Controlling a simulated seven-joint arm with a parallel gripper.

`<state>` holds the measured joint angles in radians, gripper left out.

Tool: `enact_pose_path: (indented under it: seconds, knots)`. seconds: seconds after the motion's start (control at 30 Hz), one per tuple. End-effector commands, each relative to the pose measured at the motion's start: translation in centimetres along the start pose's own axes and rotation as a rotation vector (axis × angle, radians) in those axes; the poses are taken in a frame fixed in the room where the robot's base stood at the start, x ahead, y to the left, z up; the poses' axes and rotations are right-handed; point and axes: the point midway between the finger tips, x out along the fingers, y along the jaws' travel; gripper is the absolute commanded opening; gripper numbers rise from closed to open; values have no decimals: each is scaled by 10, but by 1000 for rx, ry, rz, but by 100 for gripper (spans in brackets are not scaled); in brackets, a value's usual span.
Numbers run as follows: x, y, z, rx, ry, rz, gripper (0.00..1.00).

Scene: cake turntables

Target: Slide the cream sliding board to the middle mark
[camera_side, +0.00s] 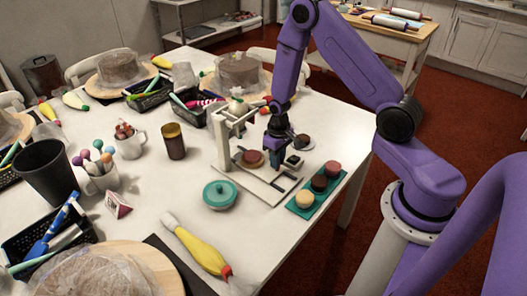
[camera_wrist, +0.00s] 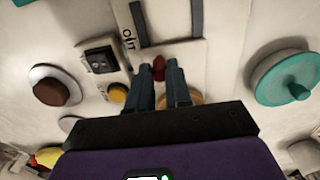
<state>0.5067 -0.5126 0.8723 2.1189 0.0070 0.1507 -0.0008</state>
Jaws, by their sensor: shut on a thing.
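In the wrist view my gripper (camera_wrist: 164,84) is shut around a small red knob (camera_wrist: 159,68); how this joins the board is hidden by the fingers. Dark strips (camera_wrist: 170,45) and small printed marks (camera_wrist: 128,42) lie just beyond. Which mark the board stands at cannot be told.
A teal lidded dish (camera_side: 220,194) stands in front of the stand. A teal tray (camera_side: 305,208) with several small cakes is to the right. A small dark switch box (camera_side: 293,161) and a cake on a saucer (camera_side: 302,142) are close behind my gripper.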

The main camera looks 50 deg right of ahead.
Motion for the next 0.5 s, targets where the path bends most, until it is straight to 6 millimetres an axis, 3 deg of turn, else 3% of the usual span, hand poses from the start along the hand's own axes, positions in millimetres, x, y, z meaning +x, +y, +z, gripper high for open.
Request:
enact_pose_path:
  seconds: [0.5]
  knots:
    - [-1,0,-28,0,4,0,0]
